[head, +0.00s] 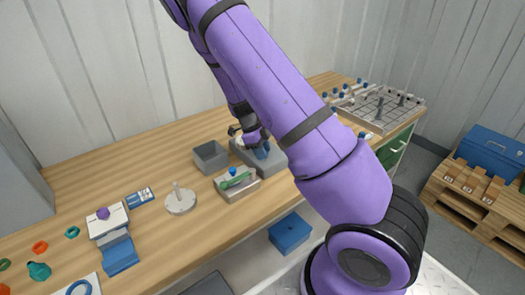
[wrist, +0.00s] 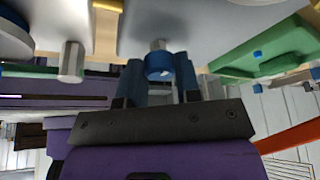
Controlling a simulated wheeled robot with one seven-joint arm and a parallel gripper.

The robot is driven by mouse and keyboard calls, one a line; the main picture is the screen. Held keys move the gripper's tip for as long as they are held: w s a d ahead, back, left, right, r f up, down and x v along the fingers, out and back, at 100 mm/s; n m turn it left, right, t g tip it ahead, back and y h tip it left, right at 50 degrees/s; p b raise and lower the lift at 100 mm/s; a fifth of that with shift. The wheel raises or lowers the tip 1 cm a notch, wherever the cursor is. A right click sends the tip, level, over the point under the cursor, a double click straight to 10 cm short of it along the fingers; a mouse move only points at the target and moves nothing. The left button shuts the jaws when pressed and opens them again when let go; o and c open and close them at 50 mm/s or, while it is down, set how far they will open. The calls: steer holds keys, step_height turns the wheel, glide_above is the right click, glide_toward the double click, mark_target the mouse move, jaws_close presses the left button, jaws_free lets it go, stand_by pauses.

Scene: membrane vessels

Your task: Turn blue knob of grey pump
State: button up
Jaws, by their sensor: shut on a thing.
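The grey pump (head: 272,163) stands on the wooden bench, right of the grey bin in the head view. My purple arm reaches down over it and hides part of it. In the wrist view the blue knob (wrist: 160,66) sits on a short grey stem under a pale grey body. My gripper (wrist: 158,76) has its two blue fingers on either side of the knob, shut on it. In the head view my gripper (head: 262,150) is small and at the pump's front face; the knob cannot be told apart from the fingers there.
An open grey bin (head: 210,157) stands left of the pump. A grey block with a green part (head: 238,179) and blue knob stands close in front. A round white stand (head: 180,201) is farther left. A tray rack (head: 380,108) stands at the bench's far right.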

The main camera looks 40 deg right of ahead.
steer(key=n, duration=0.2)
steer(key=n+t+h, duration=0.1)
steer(key=n, duration=0.1)
steer(key=shift+a+n+t, duration=0.1)
steer(key=shift+n+t, duration=0.2)
steer(key=shift+n, duration=0.1)
steer(key=n, duration=0.2)
steer(key=n+t, duration=0.1)
steer(key=n, duration=0.1)
steer(key=shift+s+n+t+h, duration=0.15)
steer(key=shift+n+t+h, duration=0.15)
steer(key=shift+h, duration=0.1)
steer(key=n+t, duration=0.1)
steer(key=n, duration=0.3)
steer(key=shift+s+t, duration=0.1)
steer(key=shift+t, duration=0.3)
steer(key=shift+n+t+y, duration=0.4)
steer(key=shift+n+t, duration=0.3)
steer(key=shift+n, duration=1.5)
steer(key=o, duration=0.9)
steer(key=shift+s, duration=0.1)
